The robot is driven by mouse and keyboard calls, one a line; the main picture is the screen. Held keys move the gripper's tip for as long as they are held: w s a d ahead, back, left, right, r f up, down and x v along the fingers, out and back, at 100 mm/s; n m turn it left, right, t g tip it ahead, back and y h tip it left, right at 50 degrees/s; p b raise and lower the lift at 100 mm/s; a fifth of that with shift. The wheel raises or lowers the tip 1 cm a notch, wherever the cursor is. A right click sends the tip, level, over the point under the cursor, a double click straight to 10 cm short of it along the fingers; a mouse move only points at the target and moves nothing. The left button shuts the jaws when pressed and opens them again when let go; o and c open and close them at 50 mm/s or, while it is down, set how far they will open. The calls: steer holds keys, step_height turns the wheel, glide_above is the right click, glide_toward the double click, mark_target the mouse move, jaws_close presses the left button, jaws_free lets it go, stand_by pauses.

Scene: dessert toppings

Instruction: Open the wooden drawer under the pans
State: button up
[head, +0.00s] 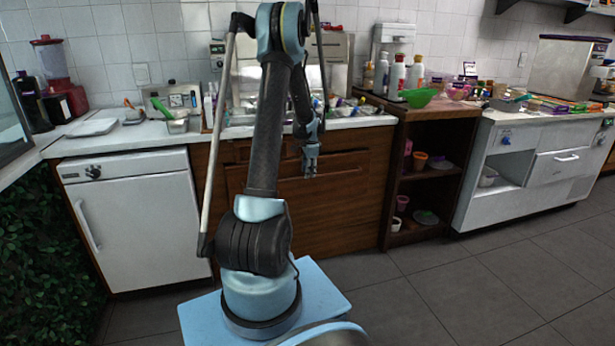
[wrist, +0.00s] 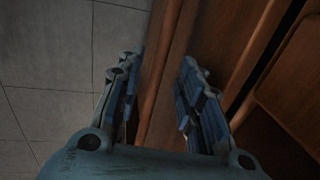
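The wooden drawer front (head: 340,178) is in the brown cabinet under the counter, behind my arm in the head view. I cannot tell for sure whether it is fully shut. My gripper (head: 311,170) is in front of its upper part, pointing down. In the wrist view my gripper (wrist: 160,62) is open, with its two fingers apart. A long wooden edge (wrist: 161,85) runs between the fingers. I cannot tell whether either finger touches it. My arm hides part of the drawer and of the metal items on the counter above it.
A white dishwasher-like unit (head: 135,215) stands left of the cabinet. An open wooden shelf (head: 425,183) with cups is to the right, then a white unit (head: 535,165). The grey tiled floor (head: 440,285) in front is clear.

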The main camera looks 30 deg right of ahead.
steer(key=shift+w+f, duration=0.25)
steer(key=shift+f, duration=1)
jaws_close()
